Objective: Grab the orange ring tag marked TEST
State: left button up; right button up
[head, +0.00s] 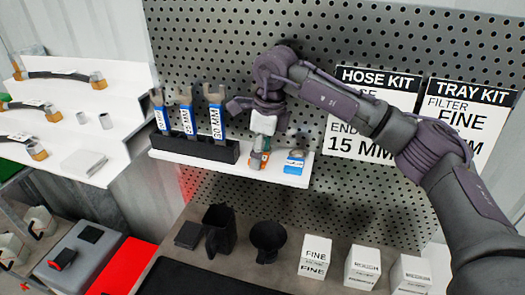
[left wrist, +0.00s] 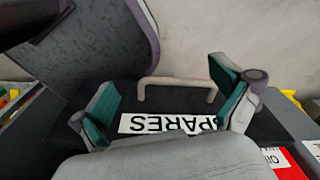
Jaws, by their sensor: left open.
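The orange ring tag (head: 256,163) is on the white shelf (head: 212,164), mostly hidden behind my right gripper's fingers; its lettering cannot be read. My right gripper (head: 260,152) points down onto it from above, and its fingertips overlap the tag in the picture. Whether the fingers are closed on the tag is not clear. A blue ring tag (head: 294,163) lies to the right on the same shelf. My left gripper (left wrist: 168,100) shows in the left wrist view, open and empty, with its teal pads apart above a dark case marked SPARES (left wrist: 85,135).
Blue-handled wrenches (head: 217,115) stand in a black rack left of the right gripper. Below are a black jug (head: 219,229), a black funnel (head: 268,238) and white boxes (head: 314,256). Perforated board (head: 200,45) rises behind. The case has a pale handle (left wrist: 177,83).

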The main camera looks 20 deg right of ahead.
jog(key=c, duration=0.7)
jog(key=shift+c, duration=0.2)
